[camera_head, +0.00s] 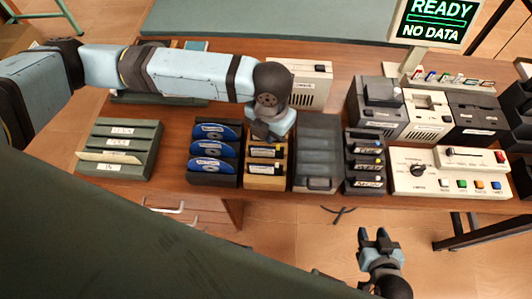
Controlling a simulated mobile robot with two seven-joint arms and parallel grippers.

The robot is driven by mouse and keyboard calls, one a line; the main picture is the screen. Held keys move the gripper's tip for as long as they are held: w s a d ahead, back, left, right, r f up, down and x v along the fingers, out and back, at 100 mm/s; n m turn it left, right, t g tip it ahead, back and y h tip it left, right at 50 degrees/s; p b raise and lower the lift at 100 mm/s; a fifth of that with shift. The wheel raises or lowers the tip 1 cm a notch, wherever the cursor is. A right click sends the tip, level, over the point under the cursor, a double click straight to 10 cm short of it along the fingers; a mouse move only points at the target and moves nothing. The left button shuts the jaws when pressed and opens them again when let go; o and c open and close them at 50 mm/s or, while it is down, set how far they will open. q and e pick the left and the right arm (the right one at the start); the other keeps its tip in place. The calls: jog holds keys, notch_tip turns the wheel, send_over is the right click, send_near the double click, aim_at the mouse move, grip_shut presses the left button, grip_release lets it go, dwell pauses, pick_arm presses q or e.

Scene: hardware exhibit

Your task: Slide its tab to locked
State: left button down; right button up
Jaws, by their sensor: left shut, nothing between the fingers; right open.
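My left gripper (268,134) points down over the back of a small wooden rack (266,183). It is shut, with nothing seen in it. The rack holds black cartridges with pale labels and small yellow marks, the front one (264,170) and one behind it (264,152). The gripper hides the rack's back part, and I cannot tell whether it touches a cartridge. Several similar dark cartridges stand in a black rack (364,187) to the right. Any tab and its position are too small to make out. My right gripper (375,238) is open and empty, in front of the table edge.
A green file tray (123,132) stands left. A beige console (416,183) with a knob and coloured buttons stands right. A screen (435,20) reads "READY NO DATA".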

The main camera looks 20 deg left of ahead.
aim_at(266, 155)
dwell(0.4)
pick_arm(q)
jog(key=shift+s+a+p, duration=0.1)
jog(key=shift+a+p, duration=0.2)
jog(key=shift+p, duration=0.25)
jog(key=shift+p, duration=0.45)
jog(key=shift+f+b, duration=0.3)
jog(key=shift+f, duration=1.5)
dwell(0.6)
jog(key=shift+w+d, duration=0.25)
jog(key=shift+d, duration=0.95)
dwell(0.7)
jog(key=shift+a+p, duration=0.25)
jog(key=shift+p, duration=0.5)
